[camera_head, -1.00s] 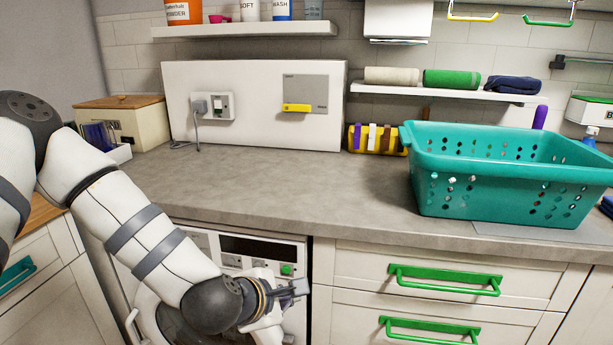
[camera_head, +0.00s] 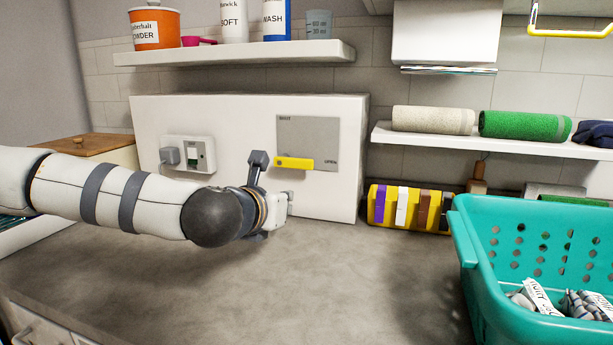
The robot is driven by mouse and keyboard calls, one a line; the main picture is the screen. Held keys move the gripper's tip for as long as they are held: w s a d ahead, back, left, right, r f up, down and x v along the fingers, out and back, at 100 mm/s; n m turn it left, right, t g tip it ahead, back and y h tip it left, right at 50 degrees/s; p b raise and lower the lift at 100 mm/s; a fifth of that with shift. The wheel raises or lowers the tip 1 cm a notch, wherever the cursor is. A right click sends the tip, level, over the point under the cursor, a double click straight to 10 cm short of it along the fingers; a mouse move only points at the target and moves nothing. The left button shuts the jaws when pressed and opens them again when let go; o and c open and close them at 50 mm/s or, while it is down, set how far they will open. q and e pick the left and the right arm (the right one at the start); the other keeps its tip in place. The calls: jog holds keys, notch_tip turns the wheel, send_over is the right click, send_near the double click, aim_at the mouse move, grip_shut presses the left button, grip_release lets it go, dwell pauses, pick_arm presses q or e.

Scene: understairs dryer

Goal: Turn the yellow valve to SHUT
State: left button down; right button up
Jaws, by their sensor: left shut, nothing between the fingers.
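The yellow valve handle (camera_head: 295,163) lies level on a grey plate (camera_head: 308,135) on the white panel. Small lettering shows at the plate's top left and beside the handle's right end; it is too small to read surely. My left gripper (camera_head: 262,160) is just left of and a little in front of the handle, with its dark finger raised near the handle's left end. The gripper is shut and empty. I cannot tell whether it touches the handle. My right gripper is not in view.
A socket with a grey plug (camera_head: 170,156) is on the panel left of the valve. A shelf (camera_head: 235,54) with containers hangs above. A teal basket (camera_head: 480,260) stands at right, beside a yellow striped roll (camera_head: 380,205). The middle of the counter (camera_head: 330,280) is clear.

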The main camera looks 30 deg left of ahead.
aim_at(295, 161)
pick_arm(q)
jog(key=x, duration=0.3)
jog(key=b+x, duration=0.1)
jog(key=x, duration=0.2)
jog(key=b+x, duration=0.1)
jog(key=x, duration=0.3)
jog(key=shift+s+f, duration=0.1)
jog(key=shift+f, duration=0.2)
jog(key=r, duration=0.2)
jog(key=r+p, duration=0.1)
jog(key=r, duration=0.2)
jog(key=shift+s+p, duration=0.2)
jog(key=shift+p, duration=0.1)
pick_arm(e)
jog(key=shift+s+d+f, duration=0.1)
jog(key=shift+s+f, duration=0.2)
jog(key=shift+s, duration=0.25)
pick_arm(q)
jog(key=shift+f, duration=0.1)
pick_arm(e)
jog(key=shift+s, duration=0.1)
